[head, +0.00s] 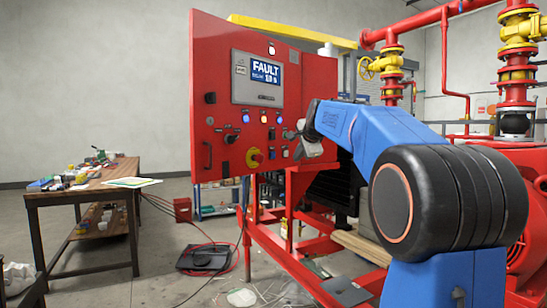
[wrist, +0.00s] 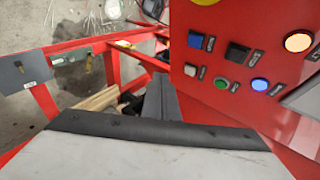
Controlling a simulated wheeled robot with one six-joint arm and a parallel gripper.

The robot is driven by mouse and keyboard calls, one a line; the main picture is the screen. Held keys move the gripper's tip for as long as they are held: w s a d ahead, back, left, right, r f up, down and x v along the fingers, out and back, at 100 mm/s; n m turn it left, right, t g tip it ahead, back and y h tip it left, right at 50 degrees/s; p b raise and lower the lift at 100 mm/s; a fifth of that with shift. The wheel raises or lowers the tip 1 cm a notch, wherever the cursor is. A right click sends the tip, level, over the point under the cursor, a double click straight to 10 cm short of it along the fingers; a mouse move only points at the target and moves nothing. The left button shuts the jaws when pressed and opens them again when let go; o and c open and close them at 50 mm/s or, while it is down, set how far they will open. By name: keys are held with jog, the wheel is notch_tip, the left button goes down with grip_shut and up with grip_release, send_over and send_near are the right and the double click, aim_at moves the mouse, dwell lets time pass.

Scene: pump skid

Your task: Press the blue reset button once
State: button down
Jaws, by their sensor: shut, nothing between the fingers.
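The red control panel (head: 225,100) stands upright with a FAULT display. A square blue button (wrist: 196,41) sits on the panel in the wrist view, beside a square black one (wrist: 236,53). A round blue lit lamp or button (wrist: 260,85) sits further right, with a green round button (wrist: 221,83) between. The labels are too small to read, so I cannot tell which blue one is marked reset. My gripper (wrist: 161,97) is shut and empty, apart from the blue controls in the wrist view. In the head view my gripper (head: 291,135) is in front of the panel's right part.
A yellow and red emergency stop (head: 254,157) and an amber lamp (wrist: 298,42) sit close by on the panel. The red skid frame (wrist: 85,47) runs below. A cluttered wooden table (head: 90,185) stands left. Cables (head: 185,215) and debris lie on the floor.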

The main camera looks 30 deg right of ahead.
jog(key=w+a, duration=0.3)
jog(key=w, duration=0.4)
jog(key=shift+w+a, duration=0.15)
jog(key=shift+w, duration=0.1)
jog(key=shift+w, duration=0.1)
dwell(1.9)
jog(key=shift+w+a, duration=0.15)
jog(key=shift+w, duration=0.15)
jog(key=shift+w+a, duration=0.15)
jog(key=shift+w, duration=0.25)
dwell(0.8)
jog(key=shift+s, duration=0.1)
jog(key=shift+s+d, duration=0.3)
jog(key=shift+s, duration=0.4)
jog(key=shift+s, duration=0.1)
jog(key=shift+s+d, duration=0.35)
jog(key=shift+s, duration=0.4)
jog(key=shift+s+d, duration=0.3)
jog(key=shift+s, duration=0.4)
jog(key=shift+s+d, duration=0.35)
jog(key=shift+s, duration=0.4)
